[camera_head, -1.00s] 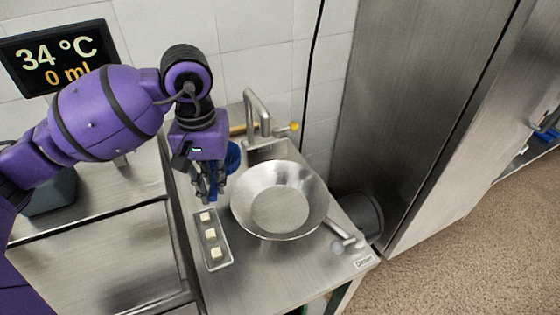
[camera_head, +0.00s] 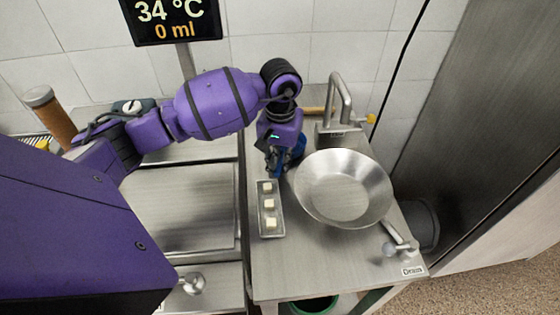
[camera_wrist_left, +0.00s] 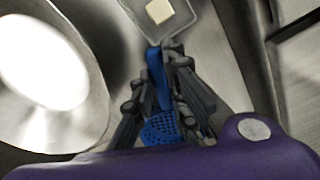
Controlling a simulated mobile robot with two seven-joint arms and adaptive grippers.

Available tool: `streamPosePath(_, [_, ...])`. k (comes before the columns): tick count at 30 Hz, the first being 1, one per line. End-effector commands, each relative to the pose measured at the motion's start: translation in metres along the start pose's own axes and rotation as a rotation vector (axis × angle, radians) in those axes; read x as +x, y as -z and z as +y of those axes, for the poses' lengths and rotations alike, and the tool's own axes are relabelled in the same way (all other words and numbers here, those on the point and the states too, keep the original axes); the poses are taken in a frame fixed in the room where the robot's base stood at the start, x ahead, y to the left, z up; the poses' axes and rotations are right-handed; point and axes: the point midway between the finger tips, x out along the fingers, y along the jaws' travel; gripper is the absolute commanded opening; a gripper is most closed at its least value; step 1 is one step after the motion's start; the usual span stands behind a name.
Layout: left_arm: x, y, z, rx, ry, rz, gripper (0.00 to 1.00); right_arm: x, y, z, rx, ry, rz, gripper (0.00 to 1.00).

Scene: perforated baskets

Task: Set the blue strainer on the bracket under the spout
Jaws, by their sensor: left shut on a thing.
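The blue strainer (camera_head: 300,147) is mostly hidden behind my left gripper (camera_head: 276,168) in the head view. In the left wrist view its blue handle (camera_wrist_left: 157,75) runs between the fingers, and its perforated part (camera_wrist_left: 162,128) shows nearer the wrist. My left gripper (camera_wrist_left: 168,90) is shut on the strainer, left of the wide metal bowl (camera_head: 343,188) and behind the small tray. The curved metal spout (camera_head: 342,92) stands at the back of the counter, behind the bowl. I cannot make out the bracket. My right gripper is not in view.
A narrow tray (camera_head: 271,228) with white cubes lies left of the bowl. A metal lever (camera_head: 398,235) sticks out at the front right of the counter. A display (camera_head: 171,18) reads 34 °C and 0 ml. A tall metal cabinet (camera_head: 490,130) stands at the right.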

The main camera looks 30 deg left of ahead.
Motion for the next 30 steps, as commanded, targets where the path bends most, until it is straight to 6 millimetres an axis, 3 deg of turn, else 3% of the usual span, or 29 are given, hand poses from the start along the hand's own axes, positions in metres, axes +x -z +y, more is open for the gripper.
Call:
streamPosePath(6, [0.006,0.0,-0.001,-0.001,0.002,-0.002,0.0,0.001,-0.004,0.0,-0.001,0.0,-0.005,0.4])
streamPosePath(7, [0.005,0.0,-0.001,-0.001,0.002,-0.002,0.16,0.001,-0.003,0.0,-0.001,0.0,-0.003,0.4])
streamPosePath(11, [0.004,0.0,0.0,-0.001,0.001,-0.001,0.32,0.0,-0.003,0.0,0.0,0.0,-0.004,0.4])
streamPosePath(22, [-0.002,0.0,0.001,0.0,-0.001,0.001,0.32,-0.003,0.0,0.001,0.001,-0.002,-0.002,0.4])
streamPosePath(26, [-0.017,0.001,0.0,0.0,0.0,0.004,0.32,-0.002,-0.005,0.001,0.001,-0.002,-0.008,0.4])
streamPosePath(30, [-0.047,0.002,0.0,0.0,0.0,0.005,0.32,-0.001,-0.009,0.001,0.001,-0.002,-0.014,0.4])
